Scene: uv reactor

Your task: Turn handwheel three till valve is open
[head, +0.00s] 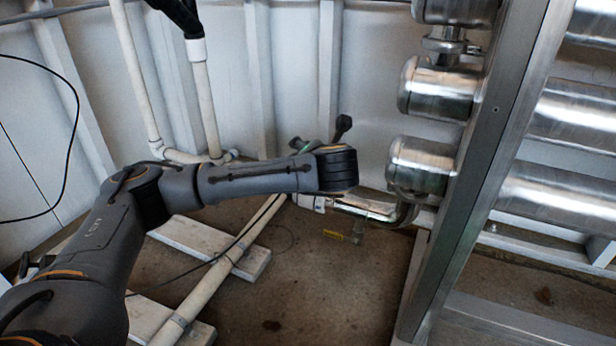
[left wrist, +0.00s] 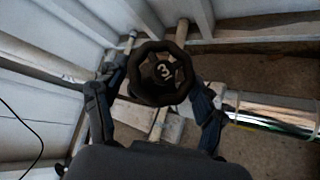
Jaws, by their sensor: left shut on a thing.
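Handwheel three (left wrist: 160,72) is a black, lobed wheel with a white 3 on its hub, seen face-on in the left wrist view. My left gripper (left wrist: 153,105) has one finger on each side of the wheel and is shut on it. In the head view, the end of my left arm is over the pipework at the middle, and a dark finger (head: 342,125) sticks up behind the wrist. The wheel is hidden there by my wrist. The valve's inner position cannot be seen. My right gripper is in neither view.
Large steel cylinders (head: 430,90) and a slanted metal frame post (head: 490,165) stand to the right of my left wrist. White pipes (head: 205,110) run along the ribbed wall behind. A pipe elbow (head: 405,212) is close below. Bare floor (head: 310,290) is in front.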

